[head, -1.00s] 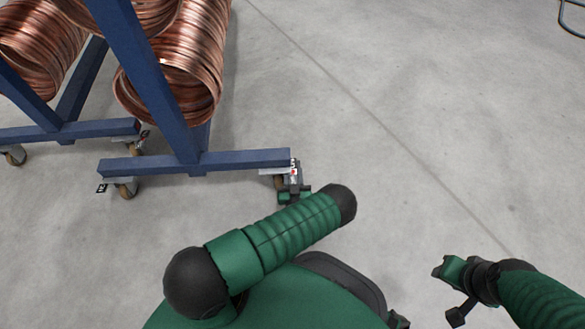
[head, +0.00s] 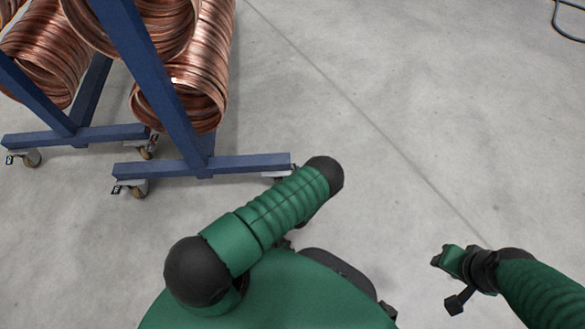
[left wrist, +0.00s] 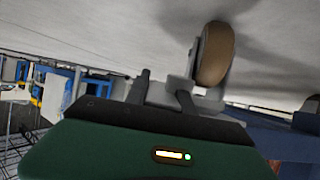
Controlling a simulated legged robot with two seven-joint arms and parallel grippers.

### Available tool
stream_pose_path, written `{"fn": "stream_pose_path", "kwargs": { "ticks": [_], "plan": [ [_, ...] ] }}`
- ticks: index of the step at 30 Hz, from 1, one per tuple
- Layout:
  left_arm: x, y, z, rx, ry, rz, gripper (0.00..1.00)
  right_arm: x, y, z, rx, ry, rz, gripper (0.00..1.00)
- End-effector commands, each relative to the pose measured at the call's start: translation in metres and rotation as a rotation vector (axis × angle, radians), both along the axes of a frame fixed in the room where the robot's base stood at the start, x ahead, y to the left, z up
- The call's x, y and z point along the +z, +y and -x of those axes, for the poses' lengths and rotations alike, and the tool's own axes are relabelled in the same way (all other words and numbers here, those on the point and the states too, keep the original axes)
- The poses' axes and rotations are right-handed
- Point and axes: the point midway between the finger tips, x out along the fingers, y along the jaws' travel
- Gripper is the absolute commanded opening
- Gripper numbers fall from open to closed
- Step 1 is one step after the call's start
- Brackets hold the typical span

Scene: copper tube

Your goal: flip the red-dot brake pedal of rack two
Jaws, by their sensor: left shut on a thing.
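The blue rack (head: 235,163) nearest me holds copper coils and ends at its right in a corner caster. In the head view my left forearm covers most of that caster; only a pale plate (head: 276,175) shows. The red-dot pedal cannot be made out. The left wrist view shows the tan caster wheel (left wrist: 217,55) and its grey bracket close beyond my left gripper (left wrist: 165,92). That gripper is shut on a grey part at the caster, probably the brake pedal. My right gripper (head: 448,260) hangs apart over bare floor, its jaw opening unclear.
Another blue rack (head: 95,135) with copper coils (head: 45,60) stands at the left, its casters near the first rack. A dark hose (head: 560,25) lies at the top right. The concrete floor in the middle and right is clear.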

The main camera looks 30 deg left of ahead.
Motion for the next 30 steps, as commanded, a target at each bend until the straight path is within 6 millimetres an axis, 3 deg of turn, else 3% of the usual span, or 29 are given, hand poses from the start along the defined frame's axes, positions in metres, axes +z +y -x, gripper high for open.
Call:
{"fn": "stream_pose_path", "kwargs": {
  "ticks": [16, 17, 21, 30],
  "plan": [
    [-0.0004, 0.0005, -0.0011, 0.0, 0.027, 0.022, 0.0, 0.0059, 0.0, 0.0001, 0.0, 0.0, 0.0, 0.36],
    [-0.0004, 0.0005, -0.0011, 0.0, 0.026, 0.021, 0.32, 0.0059, 0.0, 0.0001, 0.0, 0.0, 0.0, 0.36],
    [-0.0004, 0.0004, -0.0009, 0.0, 0.027, 0.022, 0.5, 0.0059, 0.0, 0.0001, 0.0, 0.0, 0.0, 0.36],
    [0.0002, -0.0002, 0.0001, 0.0, 0.027, 0.022, 0.51, 0.0069, 0.0, 0.0001, 0.0, 0.0, 0.0, 0.36]
  ]
}}
